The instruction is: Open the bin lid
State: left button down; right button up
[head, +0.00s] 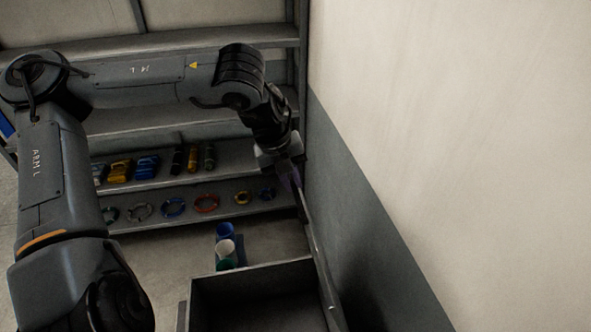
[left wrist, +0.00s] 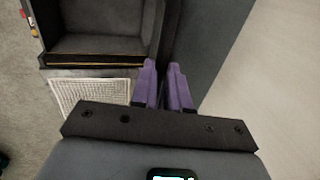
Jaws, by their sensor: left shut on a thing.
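The bin (head: 250,266) is a dark, open-topped box at the bottom of the head view. Its dark hollow inside shows. The lid (head: 318,250) stands up steeply along the bin's right side, close to the wall, and appears as a thin edge. My left gripper (head: 292,180) is shut on the lid at its far upper end. In the left wrist view the purple fingers (left wrist: 163,88) stand close together, with the open bin (left wrist: 100,62) to their left. The exact contact between fingers and lid is hard to make out. My right gripper is not in view.
The wall (head: 375,200) is close on the right. Shelves (head: 200,165) behind hold several coloured tools and rings. Blue, white and green cups (head: 225,247) stand just behind the bin. A pale mesh panel (left wrist: 92,92) lies beside the bin in the left wrist view.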

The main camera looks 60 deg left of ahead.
pick_arm(q)
jog(key=shift+s+a+f, duration=0.2)
jog(key=shift+s, duration=0.35)
jog(key=c, duration=1.1)
grip_release()
jog(key=shift+w, duration=0.1)
jog(key=b+v, duration=0.1)
jog(key=v, duration=1)
jog(key=shift+f, duration=0.1)
